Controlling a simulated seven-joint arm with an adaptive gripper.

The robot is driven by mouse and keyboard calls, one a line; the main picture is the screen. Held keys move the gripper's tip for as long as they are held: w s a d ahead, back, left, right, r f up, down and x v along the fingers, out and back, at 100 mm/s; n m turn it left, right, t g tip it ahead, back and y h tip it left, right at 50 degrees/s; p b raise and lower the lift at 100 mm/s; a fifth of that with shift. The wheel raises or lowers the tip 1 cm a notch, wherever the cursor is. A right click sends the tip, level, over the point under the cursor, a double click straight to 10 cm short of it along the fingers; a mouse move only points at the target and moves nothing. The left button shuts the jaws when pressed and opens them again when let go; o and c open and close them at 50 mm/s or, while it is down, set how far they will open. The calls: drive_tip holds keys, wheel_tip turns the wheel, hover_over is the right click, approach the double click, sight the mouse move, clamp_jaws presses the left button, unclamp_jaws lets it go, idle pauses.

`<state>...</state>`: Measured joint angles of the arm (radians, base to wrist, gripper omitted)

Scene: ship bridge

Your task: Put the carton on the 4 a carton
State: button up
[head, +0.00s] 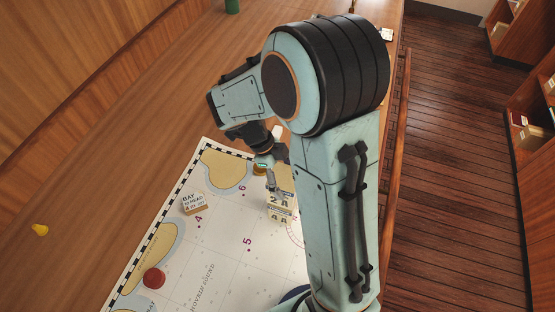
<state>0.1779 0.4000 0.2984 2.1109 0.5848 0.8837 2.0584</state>
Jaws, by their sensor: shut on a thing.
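My gripper (271,178) is over the right part of the chart, pointing down, shut at the top of a pale carton (280,205) with dark and yellow markings. My arm hides part of this carton's surroundings, and I cannot tell whether it touches the chart. A small white and tan box with dark print (194,203) sits on the chart (215,245) to the left of my gripper, just above the purple number 4. The purple numbers 5 and 6 also show on the chart.
A dark red round piece (154,278) lies on the chart at lower left. A yellow piece (40,230) lies on the wooden table (95,190) at far left. A green object (232,6) stands at the back. The chart's middle is clear. A wooden rail (396,190) runs along the right.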

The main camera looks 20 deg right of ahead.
drive_tip(key=shift+f, duration=0.45)
drive_tip(key=shift+f, duration=0.1)
drive_tip(key=o, duration=1.2)
drive_tip(key=shift+o, duration=0.2)
